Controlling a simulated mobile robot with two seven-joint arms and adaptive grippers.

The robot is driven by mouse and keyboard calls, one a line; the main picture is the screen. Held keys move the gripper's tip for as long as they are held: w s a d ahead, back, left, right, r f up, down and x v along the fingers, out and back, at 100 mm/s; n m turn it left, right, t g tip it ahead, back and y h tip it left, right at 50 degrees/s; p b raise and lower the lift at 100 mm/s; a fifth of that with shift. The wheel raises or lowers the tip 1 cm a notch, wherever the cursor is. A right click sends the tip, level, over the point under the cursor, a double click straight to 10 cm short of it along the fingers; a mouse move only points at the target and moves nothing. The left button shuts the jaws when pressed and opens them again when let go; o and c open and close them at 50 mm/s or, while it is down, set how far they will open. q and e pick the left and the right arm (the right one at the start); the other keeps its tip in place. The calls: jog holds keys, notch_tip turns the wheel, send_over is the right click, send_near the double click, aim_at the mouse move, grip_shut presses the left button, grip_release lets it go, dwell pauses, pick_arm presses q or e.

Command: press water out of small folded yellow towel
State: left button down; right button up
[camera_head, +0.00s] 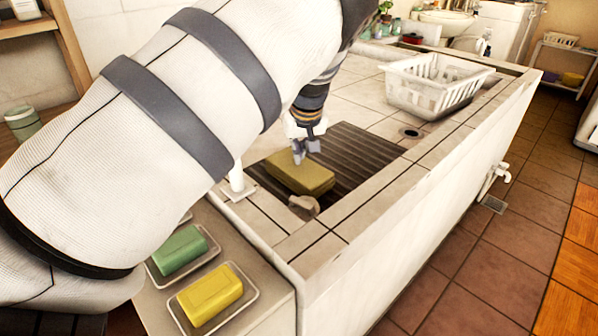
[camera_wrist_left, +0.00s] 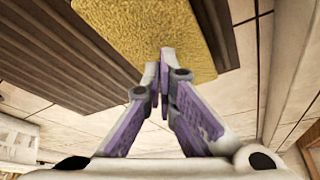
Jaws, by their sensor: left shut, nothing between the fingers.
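The small folded yellow towel (camera_head: 301,176) lies flat on the dark ribbed board (camera_head: 362,150) in the washbasin. It also fills the top middle of the left wrist view (camera_wrist_left: 165,30). My left gripper (camera_head: 306,152) is shut and empty, pointing down at the towel's upper face near its far edge. In the left wrist view, its closed fingertips (camera_wrist_left: 163,65) overlap the towel's edge. I cannot tell whether they touch it. My right gripper is not in view.
A white basket (camera_head: 435,85) stands on the tiled counter beyond the board, near a drain hole (camera_head: 411,132). A beige object (camera_head: 304,206) sits by the towel's near end. Green soap (camera_head: 180,250) and yellow soap (camera_head: 210,295) lie in dishes at the lower left.

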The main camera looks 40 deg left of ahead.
aim_at(300, 167)
pick_arm(q)
jog(key=shift+f, duration=0.7)
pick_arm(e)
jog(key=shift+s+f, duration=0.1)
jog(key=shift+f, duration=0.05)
pick_arm(q)
jog(key=shift+s+d+f, duration=0.2)
jog(key=shift+s+f, duration=0.1)
jog(key=shift+f, duration=0.2)
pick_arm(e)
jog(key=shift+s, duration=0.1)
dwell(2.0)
pick_arm(q)
notch_tip(300, 167, up, 9)
jog(key=p, duration=0.1)
jog(key=shift+w+a, duration=0.2)
jog(key=shift+w, duration=0.1)
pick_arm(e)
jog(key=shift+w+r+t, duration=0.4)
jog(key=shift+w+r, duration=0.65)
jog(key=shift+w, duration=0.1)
